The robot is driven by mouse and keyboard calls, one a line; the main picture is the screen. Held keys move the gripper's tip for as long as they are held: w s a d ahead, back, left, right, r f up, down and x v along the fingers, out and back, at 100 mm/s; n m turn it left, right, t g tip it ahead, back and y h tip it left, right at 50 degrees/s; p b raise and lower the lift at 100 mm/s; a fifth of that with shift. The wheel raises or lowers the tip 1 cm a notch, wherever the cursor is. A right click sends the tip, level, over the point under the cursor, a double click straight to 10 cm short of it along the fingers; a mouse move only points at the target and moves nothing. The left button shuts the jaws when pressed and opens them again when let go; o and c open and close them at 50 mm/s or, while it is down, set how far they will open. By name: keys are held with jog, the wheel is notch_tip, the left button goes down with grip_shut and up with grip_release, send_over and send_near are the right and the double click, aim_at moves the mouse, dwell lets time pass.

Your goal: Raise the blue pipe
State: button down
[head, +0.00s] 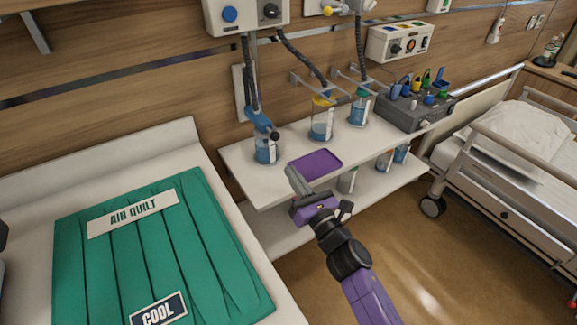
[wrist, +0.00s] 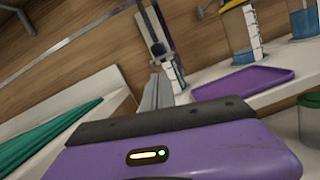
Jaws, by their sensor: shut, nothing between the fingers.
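The blue pipe (head: 259,117) is a short blue piece on top of a clear jar (head: 266,148) with blue liquid, at the left end of the white shelf. Dark hoses run up from it to the wall unit. My gripper (head: 291,172) is shut and empty, in front of the shelf, to the lower right of the jar and apart from it. In the wrist view my shut fingers (wrist: 157,92) point towards the jar (wrist: 174,74) and partly hide it. The pipe's colour is hard to make out there.
A purple tray (head: 315,164) lies on the shelf just beyond my gripper. Two more jars (head: 322,120) (head: 359,108) and a grey caddy (head: 415,108) stand to the right. A green air quilt (head: 150,250) covers the left surface. A bed (head: 520,150) stands at right.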

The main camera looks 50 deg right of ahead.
jog(key=p+x, duration=0.1)
jog(key=x, duration=0.7)
jog(key=shift+w+d, duration=0.1)
jog(key=shift+w, duration=0.2)
jog(key=shift+r, duration=0.1)
notch_tip(320, 180, up, 12)
jog(key=p, duration=1)
